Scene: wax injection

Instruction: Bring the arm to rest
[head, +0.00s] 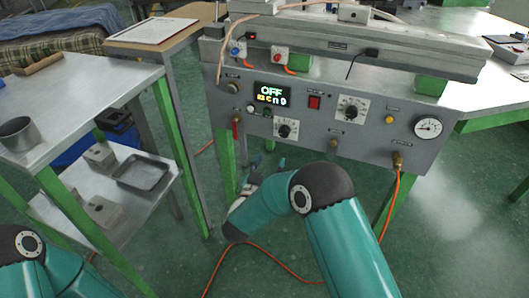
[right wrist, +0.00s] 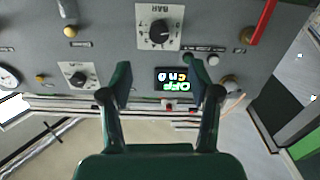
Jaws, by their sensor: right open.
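My right gripper (head: 268,164) is below the front of the grey control panel (head: 330,125), small and partly hidden by my own arm. In the right wrist view the right gripper (right wrist: 165,85) is open, its two dark green fingers spread with nothing between them. The panel, upside down in that view, lies beyond the fingers.
A metal table (head: 95,85) with a cup (head: 18,133) stands at left, with a tray (head: 143,173) on its lower shelf. An orange hose (head: 389,208) hangs from the panel's right side. A pressure gauge (head: 428,127) sits nearby. Open green floor (head: 450,220) lies at right.

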